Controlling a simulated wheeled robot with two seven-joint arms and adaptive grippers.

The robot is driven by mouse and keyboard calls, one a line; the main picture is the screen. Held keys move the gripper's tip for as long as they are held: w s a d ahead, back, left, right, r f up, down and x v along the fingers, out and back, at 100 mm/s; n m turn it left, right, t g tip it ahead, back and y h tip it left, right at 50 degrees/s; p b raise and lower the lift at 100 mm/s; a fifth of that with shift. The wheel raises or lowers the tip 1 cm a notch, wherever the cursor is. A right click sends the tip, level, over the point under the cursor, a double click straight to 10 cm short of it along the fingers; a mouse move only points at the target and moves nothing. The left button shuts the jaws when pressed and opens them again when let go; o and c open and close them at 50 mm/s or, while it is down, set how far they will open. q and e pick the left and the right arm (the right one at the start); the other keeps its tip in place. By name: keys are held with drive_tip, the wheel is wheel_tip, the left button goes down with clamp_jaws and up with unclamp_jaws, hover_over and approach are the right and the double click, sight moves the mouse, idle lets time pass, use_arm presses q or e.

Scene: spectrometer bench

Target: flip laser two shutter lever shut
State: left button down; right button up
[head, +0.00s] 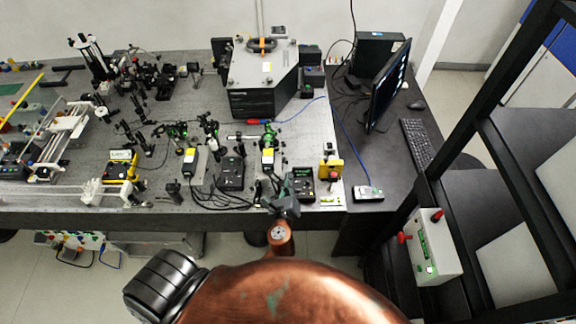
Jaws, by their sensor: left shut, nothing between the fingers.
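Two small laser heads with yellow labels stand near the front edge of the optical bench (330,120), a left one (190,160) and a right one (268,158). Which is laser two cannot be read, and no shutter lever is clear at this size. My left gripper (287,188) is shut and empty, over the bench's front edge just below the right laser head. It overlaps small parts there, so touching or apart cannot be told. My right gripper is not in view.
Black controller boxes stand left (231,174) and right (304,184) of my gripper. A yellow device (330,168) is farther right. Optic posts crowd behind the lasers. A large grey instrument (262,75) stands at the back. A monitor (388,85) and keyboard (418,143) are right.

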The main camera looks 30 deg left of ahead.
use_arm(q)
drive_tip(key=w+a+r+p, duration=0.1)
drive_tip(key=w+a+p, duration=0.2)
drive_tip(key=w+a, duration=0.3)
drive_tip(key=w, duration=0.2)
drive_tip(key=shift+w+a+r, duration=0.15)
drive_tip(key=shift+w, duration=0.2)
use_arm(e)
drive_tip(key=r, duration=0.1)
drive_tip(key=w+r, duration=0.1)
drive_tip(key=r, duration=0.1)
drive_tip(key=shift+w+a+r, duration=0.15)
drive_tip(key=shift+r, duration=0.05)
